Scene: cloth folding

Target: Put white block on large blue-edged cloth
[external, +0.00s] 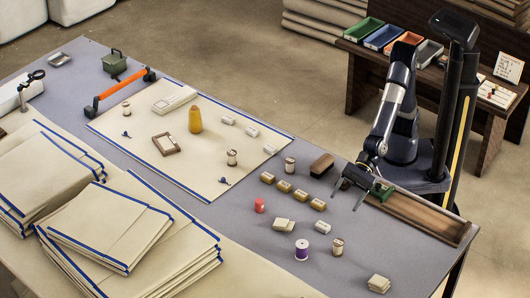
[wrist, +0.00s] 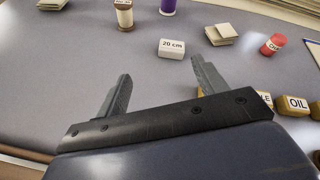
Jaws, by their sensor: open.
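A white block (external: 301,243) with rounded edges stands on the grey table, right of the folded cloth stacks. In the wrist view the white block (wrist: 171,48) reads "20 cm" and lies just beyond my fingertips, with nothing touching it. My gripper (external: 347,197) is open and empty above the table's right part, and its two fingers (wrist: 160,75) are spread apart in the wrist view. The large blue-edged cloth (external: 198,172) lies flat at the table's middle left. Several small white blocks (external: 252,132) sit along its right side.
A wooden tray (external: 425,220) lines the right edge.

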